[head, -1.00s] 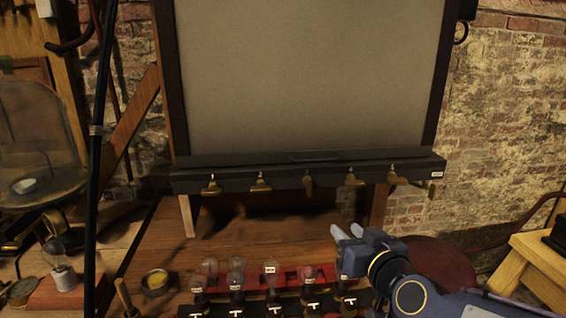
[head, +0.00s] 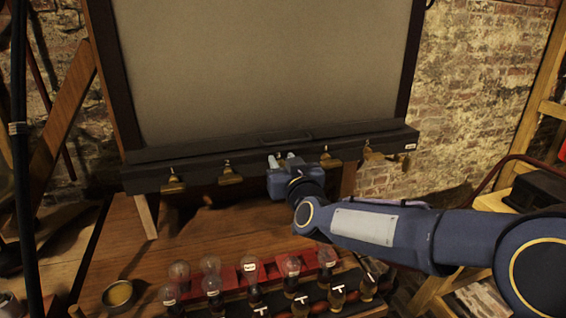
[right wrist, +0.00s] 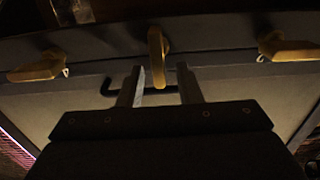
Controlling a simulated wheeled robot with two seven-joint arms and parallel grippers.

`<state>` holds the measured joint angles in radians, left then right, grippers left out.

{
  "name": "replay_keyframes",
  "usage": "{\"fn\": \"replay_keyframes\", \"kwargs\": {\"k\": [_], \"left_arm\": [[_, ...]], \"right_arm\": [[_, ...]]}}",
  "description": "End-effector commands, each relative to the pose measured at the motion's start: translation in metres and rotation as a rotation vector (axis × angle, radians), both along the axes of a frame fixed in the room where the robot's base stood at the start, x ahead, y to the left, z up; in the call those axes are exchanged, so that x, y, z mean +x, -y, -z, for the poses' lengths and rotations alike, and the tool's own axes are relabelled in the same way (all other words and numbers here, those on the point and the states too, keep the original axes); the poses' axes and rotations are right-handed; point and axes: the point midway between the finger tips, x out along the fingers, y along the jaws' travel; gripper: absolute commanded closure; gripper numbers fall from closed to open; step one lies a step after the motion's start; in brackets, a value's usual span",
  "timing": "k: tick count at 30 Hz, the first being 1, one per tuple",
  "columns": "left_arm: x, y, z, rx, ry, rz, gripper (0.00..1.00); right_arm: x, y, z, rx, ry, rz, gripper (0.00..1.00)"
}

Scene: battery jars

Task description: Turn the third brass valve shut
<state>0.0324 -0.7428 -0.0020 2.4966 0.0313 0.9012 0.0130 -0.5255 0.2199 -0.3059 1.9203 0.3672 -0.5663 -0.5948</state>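A dark ledge (head: 200,176) under the large grey panel carries a row of brass valves. The first valve (head: 173,181) and second valve (head: 230,174) show left of my right gripper (head: 288,163), the fourth valve (head: 330,159) to its right. My gripper hides the third valve in the head view. In the right wrist view the third valve (right wrist: 157,45) has its handle pointing lengthwise between my open fingertips (right wrist: 160,82), with gaps visible on both sides. Its neighbours (right wrist: 38,68) and (right wrist: 288,48) lie more sideways. My left gripper is not in view.
Below the ledge, glass bulbs (head: 250,268) and dark jars (head: 338,297) stand in red and black racks on the wooden table (head: 190,240). A small bowl (head: 118,293) is at the left. A black pole (head: 20,150) rises at the far left.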

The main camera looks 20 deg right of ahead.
Motion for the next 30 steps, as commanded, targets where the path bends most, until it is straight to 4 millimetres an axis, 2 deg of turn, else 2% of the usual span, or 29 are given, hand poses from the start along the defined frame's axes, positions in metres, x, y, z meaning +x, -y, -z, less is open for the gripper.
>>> {"fn": "replay_keyframes", "kwargs": {"k": [9, 16, 30], "left_arm": [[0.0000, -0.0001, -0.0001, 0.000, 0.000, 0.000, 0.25], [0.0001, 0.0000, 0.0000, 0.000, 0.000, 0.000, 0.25], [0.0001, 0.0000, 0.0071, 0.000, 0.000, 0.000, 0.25]], "right_arm": [[0.0032, -0.0002, 0.0002, 0.000, -0.001, -0.001, 0.70], [0.0031, -0.0003, 0.0002, 0.000, -0.001, -0.001, 1.00], [0.0030, 0.0011, 0.0019, 0.063, -0.002, -0.002, 1.00]]}}
